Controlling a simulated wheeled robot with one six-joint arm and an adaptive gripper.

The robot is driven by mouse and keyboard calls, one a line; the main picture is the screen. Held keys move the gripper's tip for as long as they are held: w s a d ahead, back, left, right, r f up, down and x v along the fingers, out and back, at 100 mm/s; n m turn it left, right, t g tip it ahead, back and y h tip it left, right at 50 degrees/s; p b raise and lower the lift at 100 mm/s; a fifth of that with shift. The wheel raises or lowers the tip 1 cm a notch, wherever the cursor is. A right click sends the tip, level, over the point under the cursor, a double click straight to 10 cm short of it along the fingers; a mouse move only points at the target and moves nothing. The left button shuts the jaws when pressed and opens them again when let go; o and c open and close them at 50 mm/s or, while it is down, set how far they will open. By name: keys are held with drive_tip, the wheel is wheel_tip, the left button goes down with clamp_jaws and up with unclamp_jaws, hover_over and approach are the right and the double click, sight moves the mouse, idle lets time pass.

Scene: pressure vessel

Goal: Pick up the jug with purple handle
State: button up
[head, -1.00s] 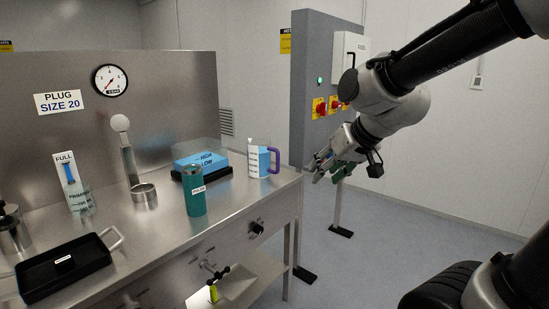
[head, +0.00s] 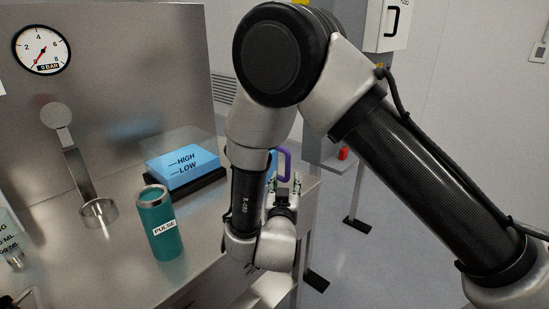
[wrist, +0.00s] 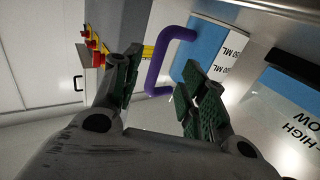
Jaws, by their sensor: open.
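The jug's purple handle (head: 283,163) shows past my arm in the head view, at the right end of the steel bench; most of the jug's body is hidden behind my arm there. In the wrist view the purple handle (wrist: 161,66) stands ahead, between the lines of my two fingers. The jug's body, blue with a white marked label (wrist: 226,52), is to its right. My gripper (wrist: 155,92) is open with green pads apart and nothing between them. Its fingertips look close to the handle; I cannot tell whether they touch.
A teal PULSE cylinder (head: 160,225) stands on the bench left of my arm. A blue HIGH/LOW block (head: 182,168) on a black base is behind it. A metal ladle-like piece (head: 75,165) is further left. Open floor lies right of the bench.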

sight(288, 171)
drive_tip(key=w, duration=0.7)
drive_tip(key=shift+w+d+r, duration=0.15)
drive_tip(key=shift+d+r, duration=0.1)
drive_tip(key=shift+d, duration=0.1)
clamp_jaws()
